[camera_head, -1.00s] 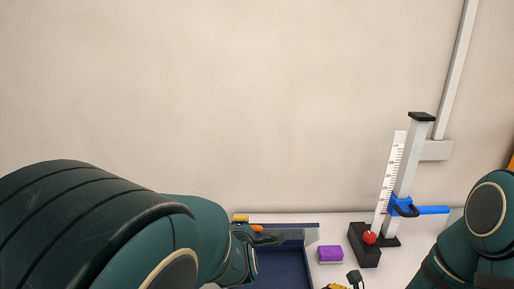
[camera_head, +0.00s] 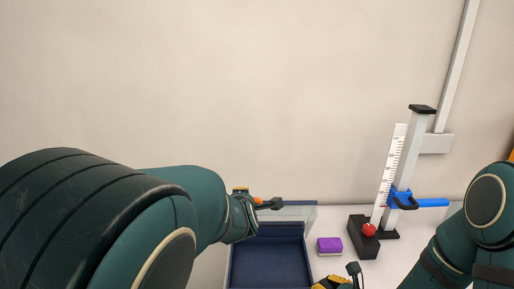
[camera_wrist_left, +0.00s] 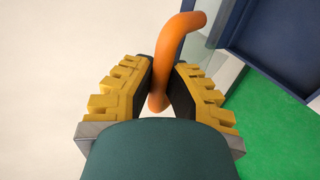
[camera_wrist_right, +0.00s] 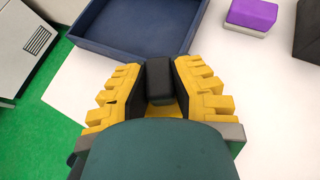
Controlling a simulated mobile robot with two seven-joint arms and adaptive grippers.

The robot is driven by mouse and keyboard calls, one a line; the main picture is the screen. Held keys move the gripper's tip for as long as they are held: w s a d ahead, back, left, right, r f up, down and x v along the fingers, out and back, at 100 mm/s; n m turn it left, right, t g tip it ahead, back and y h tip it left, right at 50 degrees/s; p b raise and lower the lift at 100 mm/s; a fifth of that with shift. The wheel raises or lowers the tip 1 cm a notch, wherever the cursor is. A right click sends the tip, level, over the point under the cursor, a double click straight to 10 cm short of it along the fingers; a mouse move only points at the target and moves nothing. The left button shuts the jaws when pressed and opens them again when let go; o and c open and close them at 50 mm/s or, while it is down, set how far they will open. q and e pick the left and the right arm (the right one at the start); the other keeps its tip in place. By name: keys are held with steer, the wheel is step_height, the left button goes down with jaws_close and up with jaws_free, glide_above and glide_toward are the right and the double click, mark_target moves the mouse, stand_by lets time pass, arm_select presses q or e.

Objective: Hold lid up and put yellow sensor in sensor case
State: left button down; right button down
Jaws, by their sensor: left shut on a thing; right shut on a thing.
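The sensor case (camera_head: 233,265) is a navy open-topped tray at the bottom middle of the head view; its inside looks empty. A clear lid (camera_head: 297,212) stands raised at its back edge. My left gripper (camera_wrist_left: 160,85) is shut on the orange lid handle (camera_wrist_left: 180,40), also glimpsed in the head view (camera_head: 258,201). My right gripper (camera_wrist_right: 158,85) is shut on a dark grey block (camera_wrist_right: 159,75), just in front of the case and right of its middle.
A purple block (camera_head: 329,245) on a white base sits right of the case. Further right stands the drop tower (camera_head: 408,165) with ruler, blue clamp, red ball (camera_head: 369,230) and black base block (camera_head: 362,243). White table lies between them. A grey box (camera_wrist_right: 20,45) stands beyond the table's left side.

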stand_by(0.4)
steer(key=s+a+n+g+y, duration=0.2)
steer(key=a+n+g+y, duration=0.3)
steer(key=a, duration=0.4)
steer(key=shift+n+t, duration=0.3)
steer(key=shift+n, duration=0.3)
steer(key=shift+w+f, duration=0.35)
steer(key=shift+w, duration=1.7)
steer(key=shift+w+f, duration=0.35)
steer(key=shift+w, duration=1.7)
steer(key=shift+w+f, duration=0.35)
steer(key=shift+w, duration=1.7)
steer(key=shift+d+f, duration=0.1)
steer(key=shift+f, duration=1.65)
steer(key=shift+f, duration=0.5)
